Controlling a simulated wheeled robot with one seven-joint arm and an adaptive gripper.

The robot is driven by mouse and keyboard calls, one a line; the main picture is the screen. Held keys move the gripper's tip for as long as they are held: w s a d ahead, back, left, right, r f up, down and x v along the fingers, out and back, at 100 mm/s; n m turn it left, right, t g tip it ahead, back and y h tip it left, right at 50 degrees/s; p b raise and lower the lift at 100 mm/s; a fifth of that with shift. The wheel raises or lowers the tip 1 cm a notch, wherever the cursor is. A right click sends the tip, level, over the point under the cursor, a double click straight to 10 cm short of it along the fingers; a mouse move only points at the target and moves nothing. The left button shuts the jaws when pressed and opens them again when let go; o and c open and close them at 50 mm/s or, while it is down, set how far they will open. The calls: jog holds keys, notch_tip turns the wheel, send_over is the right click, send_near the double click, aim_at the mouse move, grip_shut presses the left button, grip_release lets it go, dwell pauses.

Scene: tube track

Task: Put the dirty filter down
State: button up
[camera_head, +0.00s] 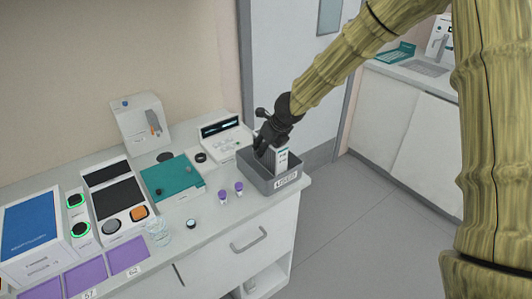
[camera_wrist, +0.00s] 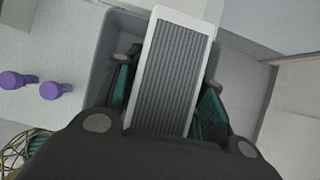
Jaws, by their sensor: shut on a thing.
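The dirty filter (camera_wrist: 172,70) is a grey pleated panel in a white frame. It also shows in the head view (camera_head: 282,160) as an upright white piece with a label at the grey bin. My gripper (camera_wrist: 168,100) is shut on the filter, one finger on each side of it. In the head view my gripper (camera_head: 268,148) is over the grey bin (camera_head: 287,181), which has a label on its front, reading unclear. The filter appears to be over or partly inside the bin opening. Whether it touches the bin floor is hidden.
The bin stands near the counter's right end, with open floor beyond.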

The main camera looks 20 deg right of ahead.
jog(key=shift+f, duration=1.4)
jog(key=shift+f+b, duration=0.1)
jog(key=shift+b, duration=0.3)
jog(key=o, duration=1.1)
jog(key=shift+s+r, duration=0.2)
jog(key=shift+r, duration=0.45)
jog(key=shift+v, duration=5.4)
jog(key=shift+s+d, duration=0.1)
